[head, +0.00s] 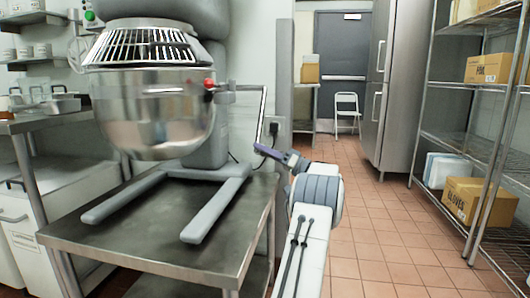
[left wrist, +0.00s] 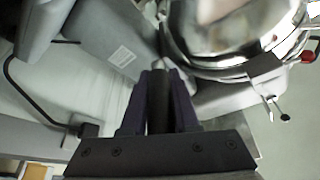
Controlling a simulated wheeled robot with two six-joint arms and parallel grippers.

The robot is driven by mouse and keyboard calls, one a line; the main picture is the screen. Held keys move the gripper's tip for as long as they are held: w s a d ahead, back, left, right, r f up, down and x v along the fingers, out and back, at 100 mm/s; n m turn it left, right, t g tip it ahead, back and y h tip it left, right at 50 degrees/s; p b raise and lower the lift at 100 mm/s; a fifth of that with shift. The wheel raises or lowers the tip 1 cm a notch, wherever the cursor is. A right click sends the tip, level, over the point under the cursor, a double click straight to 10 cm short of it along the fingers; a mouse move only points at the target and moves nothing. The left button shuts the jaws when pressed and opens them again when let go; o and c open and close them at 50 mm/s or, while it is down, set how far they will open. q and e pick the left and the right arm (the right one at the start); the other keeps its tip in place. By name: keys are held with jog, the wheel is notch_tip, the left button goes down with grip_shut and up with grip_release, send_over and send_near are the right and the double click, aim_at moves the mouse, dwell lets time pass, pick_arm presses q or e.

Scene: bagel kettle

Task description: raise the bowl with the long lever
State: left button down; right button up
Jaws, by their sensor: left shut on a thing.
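The steel bowl (head: 150,110) hangs in the big grey mixer, under the wire guard and above the forked base. The long lever (head: 263,112) comes out at the mixer's right side and bends down. My left gripper (head: 262,150) is at the lever's lower end. In the left wrist view, the fingers of my left gripper (left wrist: 158,82) are shut on a dark round bar, the lever's grip (left wrist: 158,105). The bowl (left wrist: 235,30) shows above and right of the fingers there. My right gripper is in neither view.
The mixer's forked feet (head: 215,205) stand on a steel table (head: 150,240). A black plug with a cord (head: 273,130) is on the wall close behind the lever. A wire shelf with boxes (head: 475,200) stands at the right. The tiled floor (head: 370,240) between is clear.

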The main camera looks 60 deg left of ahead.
pick_arm(q)
jog(key=shift+w, duration=0.15)
jog(key=c, duration=0.7)
grip_release()
jog(key=shift+f, duration=0.1)
jog(key=p+v, duration=0.3)
jog(key=v, duration=0.7)
jog(key=shift+d, duration=0.1)
